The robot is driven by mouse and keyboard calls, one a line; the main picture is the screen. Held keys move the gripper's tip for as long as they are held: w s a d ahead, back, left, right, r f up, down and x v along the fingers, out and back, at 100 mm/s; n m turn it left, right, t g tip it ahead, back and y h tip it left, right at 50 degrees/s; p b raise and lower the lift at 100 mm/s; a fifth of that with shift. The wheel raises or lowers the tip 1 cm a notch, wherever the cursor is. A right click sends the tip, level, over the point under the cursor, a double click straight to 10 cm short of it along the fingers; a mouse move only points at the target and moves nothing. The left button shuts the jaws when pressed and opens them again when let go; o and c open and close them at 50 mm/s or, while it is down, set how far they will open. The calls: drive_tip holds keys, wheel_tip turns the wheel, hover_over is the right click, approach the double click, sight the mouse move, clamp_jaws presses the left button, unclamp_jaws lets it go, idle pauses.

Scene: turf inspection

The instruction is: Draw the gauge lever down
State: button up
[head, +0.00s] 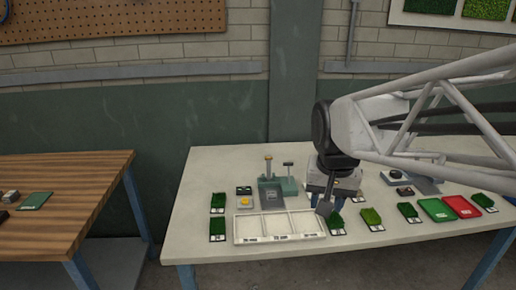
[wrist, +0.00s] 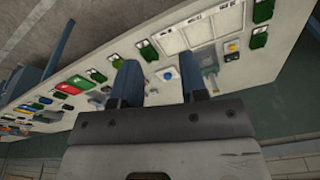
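The gauge (head: 278,190) is a grey-green stand on the pale table, with a gold-topped post (head: 268,166) and an upright stem with a dark crossbar (head: 288,164). I cannot tell for certain which of the two is the lever; both stand raised. My gripper (head: 325,207) points down to the right of the gauge, apart from it, near the right end of the white tray. In the wrist view my gripper (wrist: 158,64) has its two fingers spread with nothing between them. The gauge (wrist: 209,66) shows there just right of the right finger, partly hidden by it.
A white three-part tray (head: 236,230) lies in front of the gauge. A small box with a yellow button (head: 244,202) stands left of it. Several turf samples (head: 371,217), a green tray (head: 436,209) and a red tray (head: 462,206) line the front right. A wooden bench (head: 60,190) is at left.

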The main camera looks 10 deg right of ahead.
drive_tip(key=w+r+m+g, duration=0.15)
drive_tip(key=w+m, duration=0.25)
drive_tip(key=w, duration=1)
drive_tip(key=m+g, duration=0.3)
drive_tip(key=m, duration=0.7)
hover_over(289, 164)
drive_tip(key=w, duration=0.1)
drive_tip(key=shift+t, duration=0.25)
wheel_tip(289, 164, down, 16)
drive_tip(key=shift+w+d+r, duration=0.1)
drive_tip(key=shift+w, duration=0.05)
drive_tip(key=shift+w+f+m, duration=0.3)
drive_tip(key=shift+w+f, duration=0.1)
drive_tip(key=shift+f, duration=0.15)
drive_tip(key=shift+s+f, duration=0.25)
drive_tip(key=shift+f, duration=1)
drive_tip(key=shift+s+f, duration=0.25)
drive_tip(key=shift+f, duration=0.95)
drive_tip(key=shift+s+f, duration=0.25)
drive_tip(key=shift+f, duration=1)
drive_tip(key=shift+c, duration=0.2)
